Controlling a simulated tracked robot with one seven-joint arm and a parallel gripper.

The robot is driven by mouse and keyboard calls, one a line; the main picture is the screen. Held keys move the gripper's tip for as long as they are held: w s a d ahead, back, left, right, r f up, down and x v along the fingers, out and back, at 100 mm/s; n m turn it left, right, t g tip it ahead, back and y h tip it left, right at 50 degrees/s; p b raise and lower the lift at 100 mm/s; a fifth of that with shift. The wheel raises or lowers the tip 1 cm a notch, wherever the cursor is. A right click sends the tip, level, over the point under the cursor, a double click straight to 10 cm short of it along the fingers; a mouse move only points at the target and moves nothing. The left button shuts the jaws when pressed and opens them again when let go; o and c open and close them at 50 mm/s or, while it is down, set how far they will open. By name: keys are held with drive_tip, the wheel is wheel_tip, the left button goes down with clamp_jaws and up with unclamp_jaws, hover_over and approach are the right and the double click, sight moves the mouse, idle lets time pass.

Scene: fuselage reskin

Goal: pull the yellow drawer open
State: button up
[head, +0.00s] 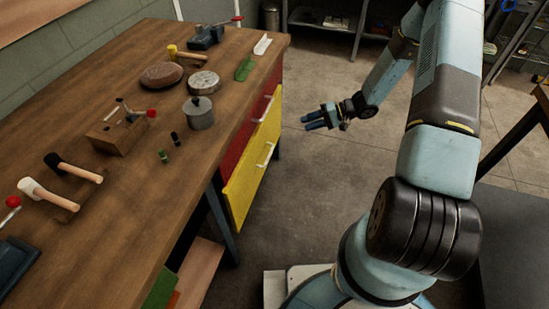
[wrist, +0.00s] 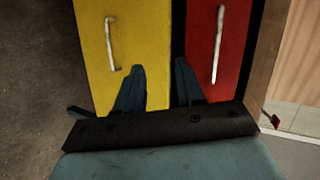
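The yellow drawer (head: 246,172) is in the workbench's side, below a red drawer. Its front looks flush with the bench, with a pale bar handle (head: 265,156). In the wrist view the yellow front (wrist: 150,40) is at left, with its handle (wrist: 110,44) left of my fingers. My gripper (head: 306,122) is in front of the drawers, apart from them, pointing at them. In the wrist view my gripper (wrist: 160,66) has a gap between its fingers, with nothing between them; they point near the seam between yellow and red.
The red drawer (wrist: 232,45) has its own handle (wrist: 218,42). The workbench (head: 110,215) carries hammers, a lidded pot (head: 199,113), a wooden block (head: 118,135) and a vise (head: 205,37). The floor (head: 310,185) in front of the drawers is clear.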

wheel_tip(320, 180, down, 20)
drive_tip(key=s+a+m+t+y, duration=0.1)
drive_tip(key=s+a+m+t, duration=0.1)
drive_tip(key=m+t, duration=0.25)
drive_tip(key=x, duration=1.3)
drive_tip(key=shift+a+r+t, duration=0.2)
drive_tip(key=shift+a+t, duration=0.15)
drive_tip(key=shift+w, duration=0.15)
clamp_jaws()
